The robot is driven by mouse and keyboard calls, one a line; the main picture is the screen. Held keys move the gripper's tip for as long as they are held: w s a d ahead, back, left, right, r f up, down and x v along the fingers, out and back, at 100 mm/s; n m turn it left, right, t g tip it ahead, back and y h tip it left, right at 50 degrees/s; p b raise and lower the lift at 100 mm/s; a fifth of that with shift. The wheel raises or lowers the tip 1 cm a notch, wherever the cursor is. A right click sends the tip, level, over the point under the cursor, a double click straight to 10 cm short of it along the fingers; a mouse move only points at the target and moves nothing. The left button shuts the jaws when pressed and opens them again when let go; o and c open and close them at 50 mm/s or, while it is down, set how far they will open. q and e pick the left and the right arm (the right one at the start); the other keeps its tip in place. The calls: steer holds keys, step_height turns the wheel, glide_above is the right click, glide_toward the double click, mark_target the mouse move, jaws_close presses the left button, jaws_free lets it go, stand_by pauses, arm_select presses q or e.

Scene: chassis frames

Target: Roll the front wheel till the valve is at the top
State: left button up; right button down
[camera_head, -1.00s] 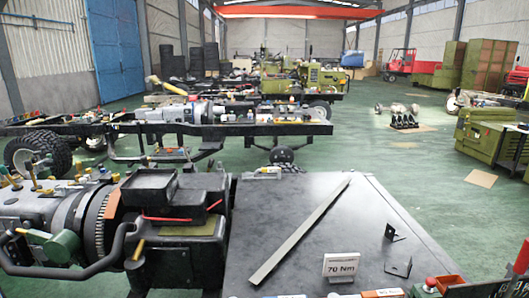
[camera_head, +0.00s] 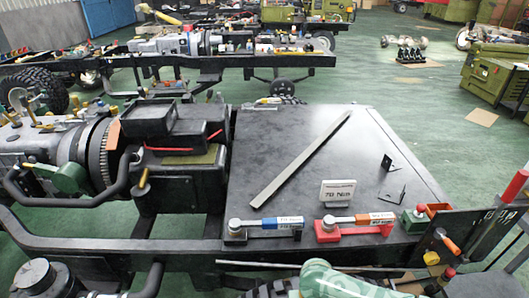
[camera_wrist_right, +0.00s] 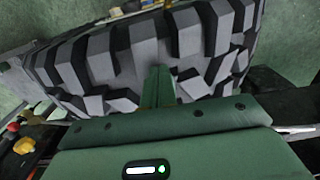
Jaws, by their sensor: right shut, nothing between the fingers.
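A chunky-treaded tyre (camera_wrist_right: 200,45), which I take for the front wheel, fills the upper part of the right wrist view. Its valve does not show. My right gripper (camera_wrist_right: 158,88) is shut and empty, with its green fingers pointing at the tread; I cannot tell whether they touch it. In the head view, my green right arm shows at the bottom edge, right of centre, and hides much of what is below the frame rail. My left gripper is not in view.
An engine stands at left.

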steer(key=shift+d+r+p, duration=0.2)
steer(key=shift+d+p, duration=0.35)
steer(key=shift+d, duration=0.2)
steer(key=shift+d+r+p, duration=0.2)
steer(key=shift+d+p, duration=0.35)
steer(key=shift+d, duration=0.3)
steer(key=shift+d, duration=0.15)
steer(key=shift+w+d+p, duration=0.1)
steer(key=shift+d+p, duration=0.35)
steer(key=shift+d, duration=0.25)
steer(key=shift+d+f+p, duration=0.1)
steer(key=shift+d+p, duration=0.2)
steer(key=shift+d, duration=0.5)
steer(key=shift+d, duration=0.1)
steer(key=shift+d+f, duration=0.1)
steer(key=shift+d, duration=0.4)
steer(key=shift+d+f+p, duration=0.15)
steer(key=shift+d+p, duration=0.15)
steer(key=shift+d, duration=0.75)
